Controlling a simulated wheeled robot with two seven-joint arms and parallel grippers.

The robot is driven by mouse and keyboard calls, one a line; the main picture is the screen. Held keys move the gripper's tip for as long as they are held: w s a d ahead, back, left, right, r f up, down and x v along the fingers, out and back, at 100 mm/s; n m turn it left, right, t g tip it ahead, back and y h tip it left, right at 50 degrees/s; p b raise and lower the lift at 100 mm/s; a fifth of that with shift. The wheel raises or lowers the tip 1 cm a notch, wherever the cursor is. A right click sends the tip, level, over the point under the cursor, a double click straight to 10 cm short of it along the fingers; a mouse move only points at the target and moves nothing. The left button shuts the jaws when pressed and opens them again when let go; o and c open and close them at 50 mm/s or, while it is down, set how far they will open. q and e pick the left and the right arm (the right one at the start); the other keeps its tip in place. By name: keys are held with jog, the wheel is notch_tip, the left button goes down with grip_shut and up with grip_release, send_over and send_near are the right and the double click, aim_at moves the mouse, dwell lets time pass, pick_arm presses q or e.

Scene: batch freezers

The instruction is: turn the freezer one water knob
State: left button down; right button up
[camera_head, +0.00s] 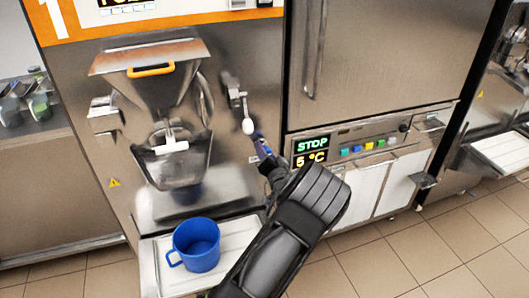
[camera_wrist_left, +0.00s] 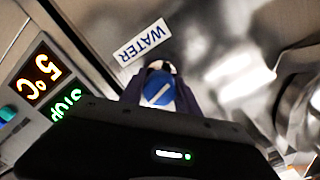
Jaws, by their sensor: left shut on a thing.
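The blue water knob (camera_wrist_left: 158,88) shows in the left wrist view below a white WATER label (camera_wrist_left: 142,42) on the steel freezer front. My left gripper (camera_wrist_left: 158,93) is shut on this knob, with a dark finger on each side of it. In the head view my left gripper (camera_head: 264,152) reaches up to the front of freezer one, just right of the machine's hopper. The knob is mostly covered by the gripper there. My right gripper is not in view.
A white-tipped lever (camera_head: 248,126) sits just above left of my gripper. A blue mug (camera_head: 197,245) stands on the white tray (camera_head: 228,238) below the hopper (camera_head: 165,75). A panel reading STOP and 5 °C (camera_head: 311,152) with coloured buttons is close on the right.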

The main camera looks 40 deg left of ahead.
pick_arm(q)
jog(key=shift+m, duration=1.7)
jog(key=shift+s+a+f, duration=0.1)
jog(key=c, duration=0.9)
grip_release()
jog(key=shift+s+d, duration=0.2)
jog(key=shift+d, duration=0.3)
jog(key=v, duration=0.6)
jog(key=shift+s+d+b, duration=0.25)
jog(key=shift+s+b, duration=0.05)
